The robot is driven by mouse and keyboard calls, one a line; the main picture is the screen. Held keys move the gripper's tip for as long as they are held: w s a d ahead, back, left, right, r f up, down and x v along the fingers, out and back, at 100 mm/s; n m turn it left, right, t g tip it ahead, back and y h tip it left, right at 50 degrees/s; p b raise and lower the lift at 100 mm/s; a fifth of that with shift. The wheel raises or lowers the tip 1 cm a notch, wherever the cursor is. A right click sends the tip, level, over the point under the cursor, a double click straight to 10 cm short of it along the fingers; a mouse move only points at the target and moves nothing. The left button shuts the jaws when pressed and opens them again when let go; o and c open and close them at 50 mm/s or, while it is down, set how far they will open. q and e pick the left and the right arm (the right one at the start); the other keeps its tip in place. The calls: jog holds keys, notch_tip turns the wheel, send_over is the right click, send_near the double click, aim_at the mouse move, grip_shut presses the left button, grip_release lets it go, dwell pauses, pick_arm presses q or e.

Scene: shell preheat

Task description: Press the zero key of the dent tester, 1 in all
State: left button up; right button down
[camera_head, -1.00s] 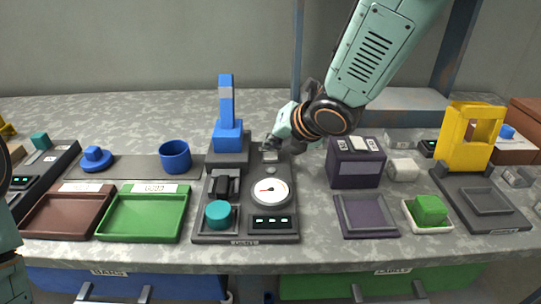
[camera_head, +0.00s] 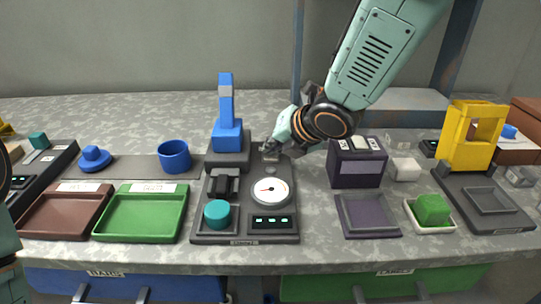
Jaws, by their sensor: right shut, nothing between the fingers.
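The dent tester (camera_head: 237,228) stands at the middle of the bench. My right gripper (camera_head: 270,154) is shut and empty. It points down at the back right of the tester's base, behind the dial. I cannot tell whether its fingertips touch the base. I cannot make out a zero key; the fingers may hide it. My left gripper is not in view.
Left of the tester are a green tray (camera_head: 178,234), a brown tray (camera_head: 30,238) and a blue cup (camera_head: 174,157). To the right are a dark purple box (camera_head: 356,172), a green block (camera_head: 432,208) on a white dish, and a yellow frame (camera_head: 459,150).

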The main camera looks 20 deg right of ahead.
aim_at(274, 158)
jog(key=shift+f, duration=0.25)
dwell(0.6)
jog(key=shift+r+p, duration=0.5)
jog(key=shift+r, duration=0.4)
notch_tip(274, 158, up, 5)
jog(key=p, duration=0.4)
jog(key=shift+s+f, duration=0.1)
dwell(0.6)
